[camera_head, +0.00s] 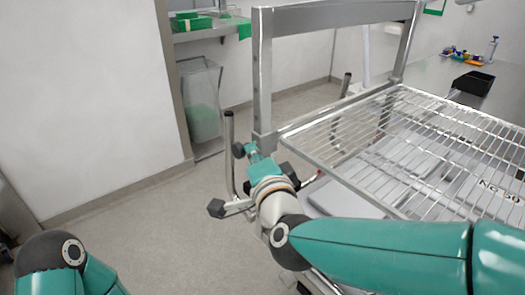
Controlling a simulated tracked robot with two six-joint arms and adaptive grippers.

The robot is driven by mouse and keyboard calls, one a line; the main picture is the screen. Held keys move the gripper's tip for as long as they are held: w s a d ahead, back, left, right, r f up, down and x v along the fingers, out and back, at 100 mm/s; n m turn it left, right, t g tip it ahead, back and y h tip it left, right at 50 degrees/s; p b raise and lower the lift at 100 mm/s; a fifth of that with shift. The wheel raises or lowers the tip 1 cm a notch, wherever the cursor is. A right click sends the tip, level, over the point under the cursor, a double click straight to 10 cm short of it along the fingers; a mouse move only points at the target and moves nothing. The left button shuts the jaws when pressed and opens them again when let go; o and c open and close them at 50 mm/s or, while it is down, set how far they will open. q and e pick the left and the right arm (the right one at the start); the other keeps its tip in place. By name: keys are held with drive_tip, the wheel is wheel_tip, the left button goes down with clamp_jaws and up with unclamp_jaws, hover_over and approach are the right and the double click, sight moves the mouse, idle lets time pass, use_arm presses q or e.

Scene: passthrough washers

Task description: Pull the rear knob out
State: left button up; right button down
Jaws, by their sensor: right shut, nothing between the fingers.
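A small dark round knob (238,150) shows at the foot of the metal frame's upright post, on its left side. My right gripper (252,150) reaches up from below, its tips right beside this knob. The gripper is shut with nothing held; I cannot tell whether it touches the knob. A black knob-like piece on a silver stem (216,208) shows lower left of my right wrist, and another dark piece (287,171) shows right of it. My left arm shows only at the bottom left corner; its gripper is out of view.
A wire rack (400,97) extends right from the metal frame (262,80). Upright bar handles (229,150) stand beside the post. The floor to the left is clear.

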drive_tip(key=shift+s+a, duration=0.25)
drive_tip(key=shift+a, duration=0.15)
drive_tip(key=d, duration=0.1)
drive_tip(key=d+b, duration=0.1)
drive_tip(key=d, duration=0.1)
drive_tip(key=d+r, duration=0.1)
drive_tip(key=shift+s+d, duration=0.2)
drive_tip(key=shift+s, duration=0.2)
drive_tip(key=v, duration=0.9)
drive_tip(key=shift+b, duration=0.4)
